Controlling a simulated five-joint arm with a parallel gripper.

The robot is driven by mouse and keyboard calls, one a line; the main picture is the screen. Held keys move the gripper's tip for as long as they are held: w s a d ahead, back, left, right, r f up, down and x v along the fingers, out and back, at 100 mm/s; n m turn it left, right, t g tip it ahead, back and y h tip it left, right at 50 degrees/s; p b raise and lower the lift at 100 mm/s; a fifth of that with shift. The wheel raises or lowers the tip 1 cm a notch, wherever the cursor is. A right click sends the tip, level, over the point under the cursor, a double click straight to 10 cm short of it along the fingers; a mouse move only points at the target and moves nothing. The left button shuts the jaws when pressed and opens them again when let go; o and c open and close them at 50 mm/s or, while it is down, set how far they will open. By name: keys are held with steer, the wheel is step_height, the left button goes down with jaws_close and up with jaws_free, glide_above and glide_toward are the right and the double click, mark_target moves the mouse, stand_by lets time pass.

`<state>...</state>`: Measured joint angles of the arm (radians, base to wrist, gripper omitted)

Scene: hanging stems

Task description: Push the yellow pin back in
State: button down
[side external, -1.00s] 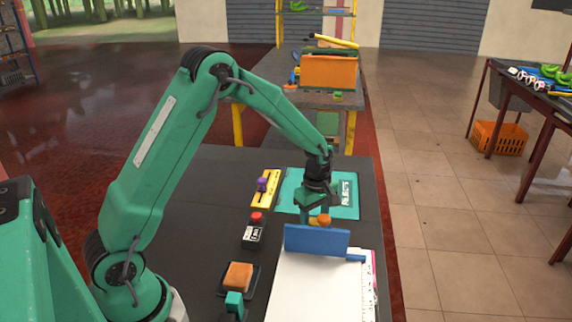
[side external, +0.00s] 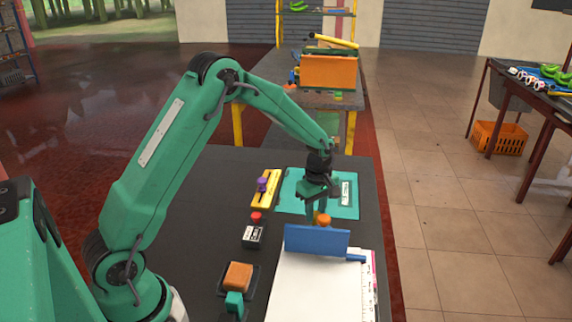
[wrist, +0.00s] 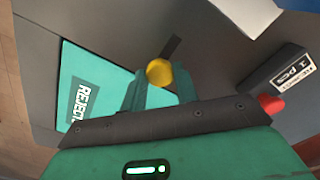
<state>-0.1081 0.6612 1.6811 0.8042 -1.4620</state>
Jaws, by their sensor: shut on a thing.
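The yellow pin (wrist: 159,72) shows its round head between the fingertips of my gripper (wrist: 158,85) in the wrist view. A dark strip lies just beyond it. My gripper points down and is shut on the pin. In the side view my gripper (side external: 317,212) is just behind the blue upright panel (side external: 317,240). A small round head, looking orange there (side external: 323,219), shows at the fingertips above the panel's top edge. The pin's shaft and hole are hidden.
A teal REJECTS mat (side external: 290,203) lies behind my gripper. To its left are a yellow slider block with a purple knob (side external: 262,185), a red-button box (side external: 254,235) and an orange block (side external: 238,277). A white board (side external: 310,290) lies in front.

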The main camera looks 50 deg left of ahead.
mark_target(316, 212)
steer(key=shift+w+a+r, duration=0.1)
steer(key=shift+w+a, duration=0.1)
steer(key=shift+a, duration=0.05)
steer(key=c, duration=1.1)
jaws_free()
steer(key=shift+o, duration=0.2)
steer(key=shift+r, duration=3.8)
steer(key=shift+r, duration=0.15)
